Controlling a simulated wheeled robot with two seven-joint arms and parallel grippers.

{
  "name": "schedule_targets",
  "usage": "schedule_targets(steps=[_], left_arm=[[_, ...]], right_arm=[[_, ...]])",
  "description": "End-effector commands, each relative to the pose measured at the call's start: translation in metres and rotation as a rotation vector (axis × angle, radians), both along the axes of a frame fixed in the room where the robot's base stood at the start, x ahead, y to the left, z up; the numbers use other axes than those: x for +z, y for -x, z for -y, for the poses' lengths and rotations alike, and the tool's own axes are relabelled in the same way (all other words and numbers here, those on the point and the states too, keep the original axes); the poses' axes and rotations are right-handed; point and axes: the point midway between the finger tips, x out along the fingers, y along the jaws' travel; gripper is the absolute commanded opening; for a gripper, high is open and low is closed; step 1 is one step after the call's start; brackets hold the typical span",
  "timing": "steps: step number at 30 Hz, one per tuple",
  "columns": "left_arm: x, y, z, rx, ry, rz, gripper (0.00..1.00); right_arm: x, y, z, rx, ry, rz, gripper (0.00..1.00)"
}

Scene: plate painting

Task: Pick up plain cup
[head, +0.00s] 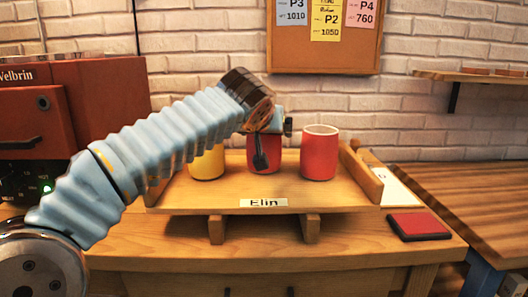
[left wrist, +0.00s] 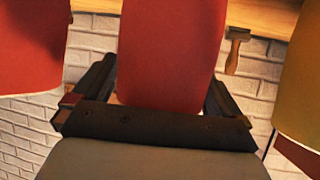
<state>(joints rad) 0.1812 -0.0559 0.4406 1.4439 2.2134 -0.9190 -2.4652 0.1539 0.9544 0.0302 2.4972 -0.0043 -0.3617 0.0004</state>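Three cups stand upright on a wooden tray (head: 185,203): a yellow cup (head: 208,163), a middle red cup (head: 271,162) and a right red cup (head: 320,155). No marking shows on the visible sides. My left gripper (head: 272,146) is at the middle red cup, covering its upper part. In the left wrist view the middle cup (left wrist: 170,45) is between the two spread fingers, which lie close to its sides. I cannot tell if they touch it. The right red cup (left wrist: 30,40) and the yellow cup (left wrist: 300,80) flank it there. My right gripper is not in view.
The tray has a raised right side wall (head: 361,172) and an "Elin" label (head: 263,203). A dark red pad (head: 418,226) and a white card (head: 397,186) lie to its right. A red machine (head: 100,100) stands left. The brick wall is behind.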

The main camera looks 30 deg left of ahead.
Motion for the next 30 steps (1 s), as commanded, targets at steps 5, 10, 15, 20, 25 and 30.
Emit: schedule_targets(steps=[5, 10, 15, 20, 25, 30], left_arm=[[0.0, 0.0, 0.0, 0.0, 0.0, 0.0, 0.72], [0.0, 0.0, 0.0, 0.0, 0.0, 0.0, 0.46], [0.001, 0.0, 0.0, 0.0, 0.0, 0.001, 0.41], [0.004, 0.0, 0.0, 0.0, -0.001, 0.002, 0.41], [0.021, 0.0, 0.0, 0.0, 0.001, 0.002, 0.41], [0.055, 0.004, 0.016, -0.006, 0.0, 0.004, 0.41]], right_arm=[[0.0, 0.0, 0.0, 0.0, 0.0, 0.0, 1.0], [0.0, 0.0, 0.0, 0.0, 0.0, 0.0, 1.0], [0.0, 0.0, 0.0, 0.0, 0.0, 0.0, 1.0], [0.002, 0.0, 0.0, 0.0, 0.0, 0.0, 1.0], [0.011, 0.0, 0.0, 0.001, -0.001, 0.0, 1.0], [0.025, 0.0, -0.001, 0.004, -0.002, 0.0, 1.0]])
